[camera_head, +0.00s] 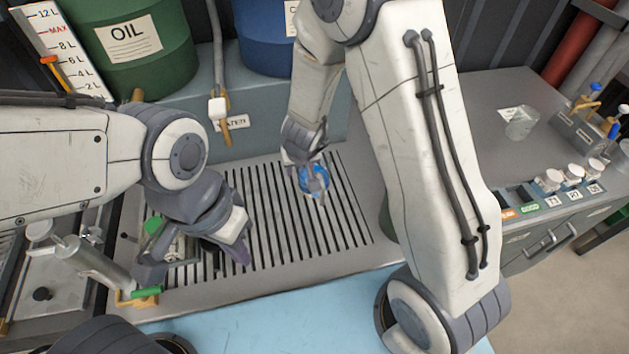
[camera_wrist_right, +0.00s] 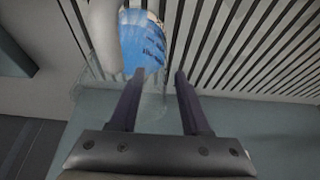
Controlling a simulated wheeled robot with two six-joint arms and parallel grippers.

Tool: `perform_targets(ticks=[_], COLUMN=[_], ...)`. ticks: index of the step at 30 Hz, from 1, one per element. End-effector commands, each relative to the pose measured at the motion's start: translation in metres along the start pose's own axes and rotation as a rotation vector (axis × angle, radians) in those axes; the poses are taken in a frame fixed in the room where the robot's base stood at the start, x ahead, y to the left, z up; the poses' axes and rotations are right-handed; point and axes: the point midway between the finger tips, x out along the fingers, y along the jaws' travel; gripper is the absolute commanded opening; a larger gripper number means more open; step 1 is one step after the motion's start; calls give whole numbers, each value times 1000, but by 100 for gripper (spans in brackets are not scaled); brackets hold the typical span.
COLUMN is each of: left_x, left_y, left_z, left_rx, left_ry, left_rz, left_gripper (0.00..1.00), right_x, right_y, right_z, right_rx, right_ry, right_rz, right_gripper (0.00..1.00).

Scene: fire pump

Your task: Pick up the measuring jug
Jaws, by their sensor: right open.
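A clear jug with blue contents (camera_head: 313,180) stands over the slotted grate, partly hidden by my right gripper (camera_head: 318,192). In the right wrist view the blue contents (camera_wrist_right: 143,45) show just beyond the fingertips. The clear wall of the jug (camera_wrist_right: 152,103) shows between the open fingers of my right gripper (camera_wrist_right: 158,76); I cannot tell whether they touch it. My left gripper (camera_head: 195,258) is low over the left end of the grate, beside a green-handled metal fitting. Its finger opening is unclear.
The slotted grate (camera_head: 268,215) has free room around the jug. A green oil drum (camera_head: 130,45) and a blue drum (camera_head: 265,40) stand behind. A hose nozzle (camera_head: 218,108) hangs between them. Another clear vessel (camera_head: 521,122) is on the right bench, near several white knobs.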

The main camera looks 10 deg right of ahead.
Motion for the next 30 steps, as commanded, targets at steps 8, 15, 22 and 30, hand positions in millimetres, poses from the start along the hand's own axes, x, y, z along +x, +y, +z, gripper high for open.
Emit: perform_targets(ticks=[8, 15, 22, 30], left_x=[-1, -1, -1, -1], left_y=[0, 0, 0, 0], left_z=[0, 0, 0, 0], left_rx=[0, 0, 0, 0], left_ry=[0, 0, 0, 0], left_rz=[0, 0, 0, 0], left_gripper=[0, 0, 0, 0], right_x=[-1, -1, -1, -1], right_y=[0, 0, 0, 0], right_z=[0, 0, 0, 0], right_rx=[0, 0, 0, 0], right_ry=[0, 0, 0, 0], right_rz=[0, -1, -1, -1], right_gripper=[0, 0, 0, 0])
